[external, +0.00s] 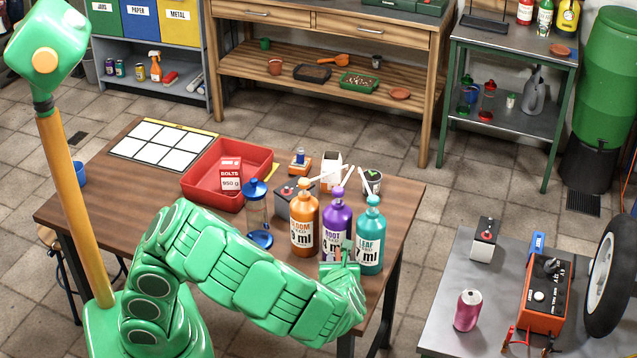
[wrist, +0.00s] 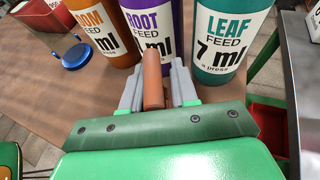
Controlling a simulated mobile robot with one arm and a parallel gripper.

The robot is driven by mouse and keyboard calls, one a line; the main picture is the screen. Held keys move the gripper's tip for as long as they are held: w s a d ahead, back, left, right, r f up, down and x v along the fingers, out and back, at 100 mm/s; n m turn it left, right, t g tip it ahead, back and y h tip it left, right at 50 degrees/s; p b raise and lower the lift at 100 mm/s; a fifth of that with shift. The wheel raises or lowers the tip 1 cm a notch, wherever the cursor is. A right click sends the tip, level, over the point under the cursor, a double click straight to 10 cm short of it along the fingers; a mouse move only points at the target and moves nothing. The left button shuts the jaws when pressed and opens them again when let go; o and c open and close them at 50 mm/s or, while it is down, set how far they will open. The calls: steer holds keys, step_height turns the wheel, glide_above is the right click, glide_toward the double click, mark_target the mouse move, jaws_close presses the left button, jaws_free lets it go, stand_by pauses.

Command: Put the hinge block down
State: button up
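A narrow orange-brown block with a rounded end, which I take as the hinge block (wrist: 152,80), sits between the two grey fingers of my gripper (wrist: 155,84) in the wrist view. The fingers lie close along both its sides and appear shut on it. In the external view my gripper (external: 346,250) is low at the table's front right, just in front of the purple bottle (external: 336,222) and the teal bottle (external: 370,230). The block cannot be made out there. Whether it touches the table is unclear.
An orange bottle (external: 304,230) stands left of the purple one. A clear blue-lidded dispenser (external: 257,208), a red tray (external: 200,190) with a bolts box, and a white-panelled board (external: 160,145) share the wooden table (external: 110,190). A metal table (external: 440,310) stands to the right.

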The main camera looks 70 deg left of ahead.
steer(key=shift+o, duration=0.4)
steer(key=shift+r, duration=0.1)
steer(key=v, duration=1.2)
steer(key=s+a+r+n+g+h, duration=0.2)
steer(key=s+a+r+n+g, duration=0.25)
steer(key=s+n, duration=0.2)
steer(key=s+a+r+n+g+h, duration=0.2)
steer(key=s+a+r+n+g, duration=0.15)
steer(key=s+a+n, duration=0.3)
steer(key=s+d+r+n+h, duration=0.3)
steer(key=s+n+h, duration=0.1)
steer(key=s, duration=0.2)
steer(key=s+d+r+n+t+h, duration=0.1)
steer(key=s+d+r+n+h, duration=0.2)
steer(key=s, duration=0.4)
steer(key=shift+s+r+n+h, duration=0.35)
steer(key=shift+r+n+h, duration=0.4)
steer(key=shift+n, duration=0.45)
